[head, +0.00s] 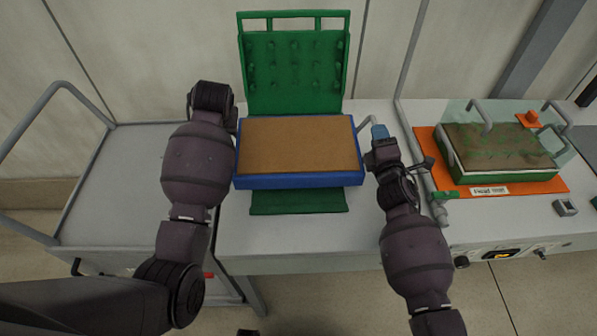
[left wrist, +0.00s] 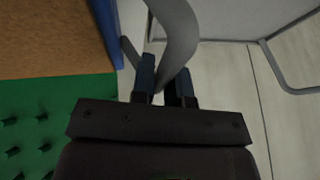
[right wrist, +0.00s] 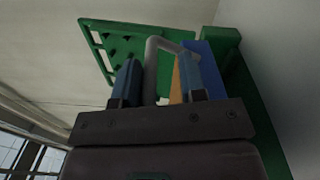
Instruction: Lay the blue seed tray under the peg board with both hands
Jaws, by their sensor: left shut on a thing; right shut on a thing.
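The blue seed tray (head: 300,181) is filled with brown soil and sits level in front of the upright green peg board (head: 295,70), over its green base (head: 298,202). I cannot tell whether it touches the base. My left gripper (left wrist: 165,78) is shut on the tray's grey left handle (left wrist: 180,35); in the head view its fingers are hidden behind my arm. My right gripper (right wrist: 160,82) is shut on the grey right handle (right wrist: 151,62); it also shows in the head view (head: 380,135) at the tray's right side.
A green tray (head: 500,173) with soil and a clear cover stands on an orange mat (head: 427,145) to the right. A grey cart (head: 110,190) with a rail stands on the left.

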